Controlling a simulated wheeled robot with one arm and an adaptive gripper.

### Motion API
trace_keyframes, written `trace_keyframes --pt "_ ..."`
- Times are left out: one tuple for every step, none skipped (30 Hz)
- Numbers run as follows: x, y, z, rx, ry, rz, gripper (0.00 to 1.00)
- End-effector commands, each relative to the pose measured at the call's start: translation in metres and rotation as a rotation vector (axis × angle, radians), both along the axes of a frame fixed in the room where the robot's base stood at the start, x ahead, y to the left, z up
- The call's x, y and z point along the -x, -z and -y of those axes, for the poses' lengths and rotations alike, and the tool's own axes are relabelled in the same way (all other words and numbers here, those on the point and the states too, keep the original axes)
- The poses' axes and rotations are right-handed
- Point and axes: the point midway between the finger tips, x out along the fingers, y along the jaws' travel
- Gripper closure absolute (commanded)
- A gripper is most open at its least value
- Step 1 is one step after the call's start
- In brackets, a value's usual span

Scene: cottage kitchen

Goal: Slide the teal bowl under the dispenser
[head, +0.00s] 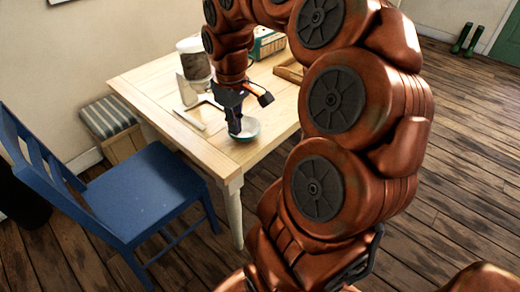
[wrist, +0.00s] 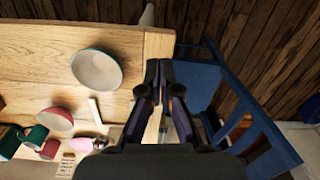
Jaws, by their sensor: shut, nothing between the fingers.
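The teal bowl (head: 252,129) is white inside and sits upright on the table near its front corner. It also shows in the wrist view (wrist: 97,69), left of my fingers. My gripper (head: 234,131) points down at the bowl's left side, shut and empty. In the wrist view my fingertips (wrist: 160,68) are together, with a gap in the picture between them and the bowl; I cannot tell whether they touch it. The dispenser (head: 194,64), a dark-bodied cylinder with a white top on a pale stand (head: 187,92), stands farther back on the table.
A white strip (head: 188,120) lies on the table (head: 150,90) between dispenser and bowl. The wrist view shows a red bowl (wrist: 54,118) and a green cup (wrist: 36,136). A green box (head: 268,44) stands behind. A blue chair (head: 145,190) is beside the table.

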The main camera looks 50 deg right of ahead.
Motion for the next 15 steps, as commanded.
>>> trace_keyframes --pt "-0.004 0.02 0.027 -0.001 0.024 0.005 1.0" --pt "-0.005 0.025 0.041 0.001 0.035 0.01 1.0" --pt "-0.004 0.031 0.059 0.002 0.047 0.012 1.0" --pt "-0.004 0.037 0.071 0.004 0.056 0.011 1.0" --pt "-0.002 0.041 0.082 0.005 0.066 0.012 1.0" --pt "-0.001 0.045 0.096 0.008 0.077 0.014 1.0" --pt "0.001 0.048 0.104 0.009 0.084 0.015 1.0" --pt "0.003 0.051 0.111 0.011 0.091 0.013 1.0" --pt "0.005 0.054 0.119 0.012 0.098 0.011 1.0" --pt "0.006 0.056 0.124 0.013 0.101 0.01 1.0" --pt "0.007 0.057 0.127 0.013 0.104 0.009 1.0" --pt "0.008 0.059 0.131 0.013 0.107 0.008 1.0" --pt "0.009 0.06 0.133 0.014 0.109 0.008 1.0" --pt "0.009 0.061 0.134 0.014 0.11 0.007 1.0" --pt "0.01 0.064 0.134 0.014 0.11 0.007 1.0"
